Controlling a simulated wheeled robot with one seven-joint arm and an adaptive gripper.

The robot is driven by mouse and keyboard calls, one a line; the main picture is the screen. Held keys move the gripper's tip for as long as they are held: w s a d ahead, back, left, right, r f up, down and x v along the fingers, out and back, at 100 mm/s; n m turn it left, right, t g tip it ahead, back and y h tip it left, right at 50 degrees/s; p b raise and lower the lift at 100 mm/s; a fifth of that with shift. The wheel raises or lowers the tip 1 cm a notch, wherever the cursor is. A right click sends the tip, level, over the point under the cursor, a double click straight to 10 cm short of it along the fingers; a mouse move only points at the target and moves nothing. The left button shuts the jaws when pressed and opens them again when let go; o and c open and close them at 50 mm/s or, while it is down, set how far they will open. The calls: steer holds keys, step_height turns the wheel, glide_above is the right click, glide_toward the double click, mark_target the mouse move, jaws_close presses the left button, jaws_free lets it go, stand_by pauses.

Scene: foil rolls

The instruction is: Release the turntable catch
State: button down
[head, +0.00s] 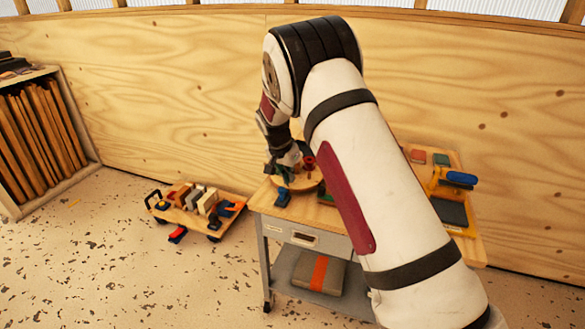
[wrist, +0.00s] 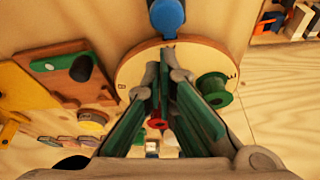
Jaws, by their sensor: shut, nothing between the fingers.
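The turntable is a round wooden disc (head: 312,185) on the bench top, and it fills the middle of the wrist view (wrist: 210,60). A blue piece, seemingly the catch (head: 284,197), sits at the disc's near edge; in the wrist view it is at the top (wrist: 166,14). A green spool (wrist: 216,90) and a red spool (wrist: 157,123) are on the disc; the red one is partly hidden by my fingers. My gripper (wrist: 165,66) is shut and empty over the disc, its fingertips apart from the blue piece in the picture. Contact with the disc cannot be told.
The bench (head: 262,228) has a drawer and a lower shelf with a grey, orange-banded box (head: 319,274). A yellow and blue device (head: 455,182) stands at its right. A low cart (head: 185,212) with blocks is left on the floor. A plywood wall stands behind.

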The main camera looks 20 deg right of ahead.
mark_target(284, 191)
steer(key=shift+s+a, duration=0.3)
steer(key=shift+s, duration=0.1)
steer(key=shift+s+a, duration=0.2)
steer(key=shift+a, duration=0.05)
steer(key=shift+s+a+p, duration=0.3)
steer(key=shift+s+a, duration=0.2)
steer(key=shift+s, duration=0.25)
steer(key=shift+f, duration=0.1)
